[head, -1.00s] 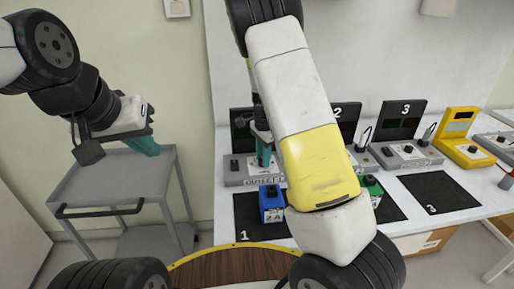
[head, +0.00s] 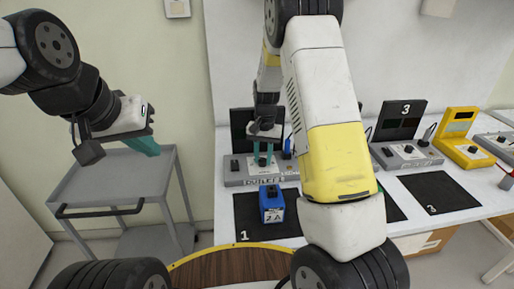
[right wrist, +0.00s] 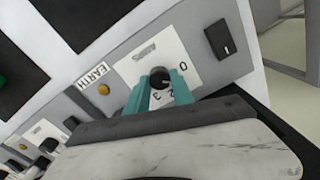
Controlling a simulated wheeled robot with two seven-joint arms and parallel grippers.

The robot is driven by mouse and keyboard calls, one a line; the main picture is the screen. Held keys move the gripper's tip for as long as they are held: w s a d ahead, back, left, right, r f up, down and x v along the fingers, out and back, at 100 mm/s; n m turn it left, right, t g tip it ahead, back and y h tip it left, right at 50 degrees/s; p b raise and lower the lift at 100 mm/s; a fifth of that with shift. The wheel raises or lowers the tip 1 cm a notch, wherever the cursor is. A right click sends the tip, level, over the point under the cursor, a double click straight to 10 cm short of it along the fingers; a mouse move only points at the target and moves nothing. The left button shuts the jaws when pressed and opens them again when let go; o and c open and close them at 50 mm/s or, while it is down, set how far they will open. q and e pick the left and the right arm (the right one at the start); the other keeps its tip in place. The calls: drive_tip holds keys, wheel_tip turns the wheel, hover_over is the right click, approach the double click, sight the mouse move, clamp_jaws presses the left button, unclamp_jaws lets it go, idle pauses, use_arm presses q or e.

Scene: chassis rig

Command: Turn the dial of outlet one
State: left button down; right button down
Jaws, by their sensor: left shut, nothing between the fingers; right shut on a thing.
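Outlet one (head: 237,179) is a grey box at the back of the bench behind mat 1, with a dark upright panel behind it. Its black dial (right wrist: 159,76) sits on a white AMPS plate (right wrist: 178,48) with numbers around it in the right wrist view. My right gripper (head: 263,160) points down at the outlet; its teal fingers (right wrist: 160,91) are shut on the dial, one on each side. My left gripper (head: 148,148) is shut and empty over the grey cart, far from the outlet.
A blue box marked 2A (head: 272,205) stands on black mat 1 (head: 247,222) in front of the outlet. Outlet three (head: 405,153) and a yellow device (head: 462,150) stand to the right. My right arm hides the middle of the bench. A grey cart (head: 110,190) stands at left.

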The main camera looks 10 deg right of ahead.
sight(263, 159)
drive_tip(key=n, duration=0.5)
drive_tip(key=shift+w, duration=0.1)
drive_tip(key=shift+n, duration=0.4)
drive_tip(key=c, duration=1.1)
unclamp_jaws()
drive_tip(key=shift+r, duration=0.1)
wheel_tip(263, 159, up, 8)
drive_tip(key=shift+f, duration=0.15)
